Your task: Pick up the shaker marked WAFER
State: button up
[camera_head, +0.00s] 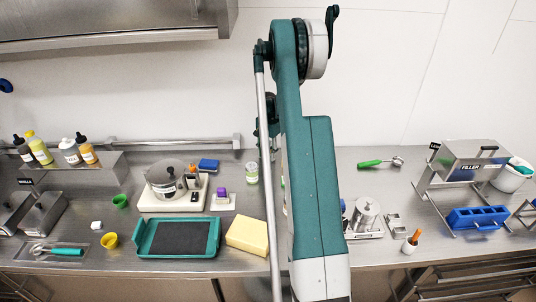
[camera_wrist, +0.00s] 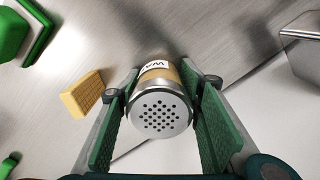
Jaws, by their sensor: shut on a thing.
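The shaker (camera_wrist: 160,110) shows in the wrist view with its round perforated metal lid facing the camera. Its body is tan, with a white label on which "WA" can be read; the rest of the label is out of sight. My gripper (camera_wrist: 162,120) has its two green fingers on either side of the shaker, shut on it. I cannot tell from this angle how far the shaker is from the counter. In the head view my arm hides the gripper and the shaker.
A yellow block (camera_head: 247,235) lies left of my arm, beside a green tray (camera_head: 177,238) with a dark mat. Right of my arm stand a metal pot (camera_head: 365,214) and a small orange-topped container (camera_head: 411,242). A blue rack (camera_head: 478,218) is farther right.

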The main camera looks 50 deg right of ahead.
aim_at(268, 144)
notch_tip(268, 144, up, 10)
jog(key=shift+f, duration=0.1)
dwell(0.5)
jog(key=shift+s, duration=0.1)
dwell(0.5)
